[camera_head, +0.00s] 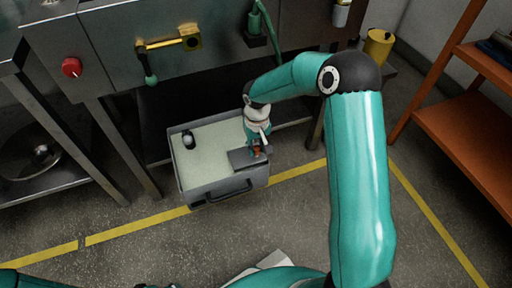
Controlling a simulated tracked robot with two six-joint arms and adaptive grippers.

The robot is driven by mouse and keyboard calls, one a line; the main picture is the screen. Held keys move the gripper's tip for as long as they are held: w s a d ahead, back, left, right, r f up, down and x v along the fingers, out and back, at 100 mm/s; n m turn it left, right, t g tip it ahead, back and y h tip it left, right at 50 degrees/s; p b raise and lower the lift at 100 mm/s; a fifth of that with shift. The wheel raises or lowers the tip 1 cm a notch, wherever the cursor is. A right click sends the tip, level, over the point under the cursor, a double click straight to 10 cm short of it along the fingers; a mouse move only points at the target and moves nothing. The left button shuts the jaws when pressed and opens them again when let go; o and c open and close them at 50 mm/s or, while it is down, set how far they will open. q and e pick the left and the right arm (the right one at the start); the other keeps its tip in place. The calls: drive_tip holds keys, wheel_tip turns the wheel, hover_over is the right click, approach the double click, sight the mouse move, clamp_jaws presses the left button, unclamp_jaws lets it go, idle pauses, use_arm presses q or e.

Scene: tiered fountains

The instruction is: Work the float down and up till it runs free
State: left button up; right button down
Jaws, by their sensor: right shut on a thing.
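A grey open box (222,190) stands on the floor below the steel counter, with a pale, flat filling inside. My right arm reaches down into its right side. My right gripper (258,147) is shut on a small orange-brown part (257,151), which may be the float; the hold is small and partly hidden by the gripper. A grey plate (243,158) covers the front right corner of the box, just beside the gripper. My left gripper is out of view.
A steel counter (110,45) with a red knob (71,67) and a brass valve (168,42) stands behind the box. An orange shelf (465,105) is at the right. The floor in front is clear, with yellow lines.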

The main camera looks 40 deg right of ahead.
wheel_tip(320, 180, up, 5)
drive_tip(key=p, duration=0.2)
drive_tip(key=shift+p, duration=0.35)
drive_tip(key=shift+w+f, duration=0.1)
drive_tip(key=shift+f, duration=0.05)
drive_tip(key=c, duration=1.1)
unclamp_jaws()
drive_tip(key=shift+o, duration=1)
wheel_tip(320, 180, up, 12)
drive_tip(key=shift+c, duration=0.2)
